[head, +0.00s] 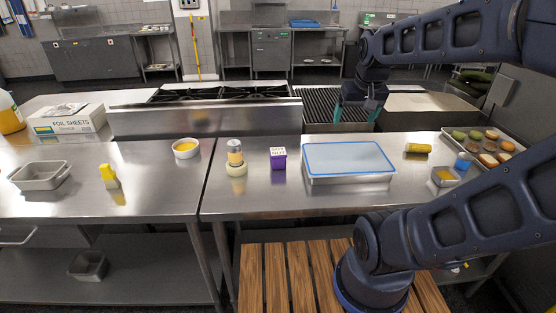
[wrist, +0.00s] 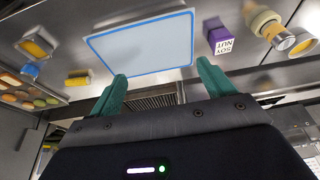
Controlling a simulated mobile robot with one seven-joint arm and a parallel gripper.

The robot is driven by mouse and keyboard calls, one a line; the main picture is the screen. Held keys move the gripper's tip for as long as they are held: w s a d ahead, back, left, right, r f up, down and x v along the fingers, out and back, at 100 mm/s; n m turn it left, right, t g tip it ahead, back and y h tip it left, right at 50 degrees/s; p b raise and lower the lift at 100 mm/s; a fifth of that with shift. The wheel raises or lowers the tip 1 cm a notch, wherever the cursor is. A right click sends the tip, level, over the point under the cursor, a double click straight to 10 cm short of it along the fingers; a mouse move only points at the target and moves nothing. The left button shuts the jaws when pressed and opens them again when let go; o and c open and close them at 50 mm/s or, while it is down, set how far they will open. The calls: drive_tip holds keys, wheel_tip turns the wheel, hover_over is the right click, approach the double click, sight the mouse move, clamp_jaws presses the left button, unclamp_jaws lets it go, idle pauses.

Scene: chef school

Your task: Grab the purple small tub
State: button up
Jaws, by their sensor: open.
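The purple small tub (head: 278,158) stands upright on the steel counter, with a white, dark-lettered top. In the wrist view the tub (wrist: 220,36) shows upside down, up and right of the finger at right. My gripper (head: 356,113) has teal fingers and hangs behind and to the right of the tub in the head view, over the dark grill area. In the wrist view my gripper (wrist: 162,70) is open with nothing between its fingers. It is apart from the tub.
A jar (head: 236,160) stands just left of the tub. A blue-rimmed board or lidded tray (head: 349,160) lies close to its right. A yellow can (head: 417,148), a small metal tin (head: 446,177) and a food tray (head: 505,143) lie further right. Counter in front is clear.

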drive_tip(key=w+a+f+g, duration=0.2)
drive_tip(key=w+a+f, duration=0.3)
drive_tip(key=w+a, duration=0.55)
drive_tip(key=g, duration=0.2)
hover_over(278, 151)
drive_tip(key=shift+n, duration=0.3)
wheel_tip(278, 151, down, 9)
drive_tip(key=shift+a+f, duration=0.1)
drive_tip(key=shift+a, duration=0.05)
drive_tip(key=shift+a+f, duration=0.15)
drive_tip(key=shift+f, duration=0.4)
wheel_tip(278, 151, down, 4)
drive_tip(key=shift+f, duration=0.15)
drive_tip(key=shift+d+f, duration=0.15)
drive_tip(key=shift+f, duration=1.25)
drive_tip(key=shift+d+f, duration=0.15)
drive_tip(key=shift+f, duration=1.25)
drive_tip(key=c, duration=1.2)
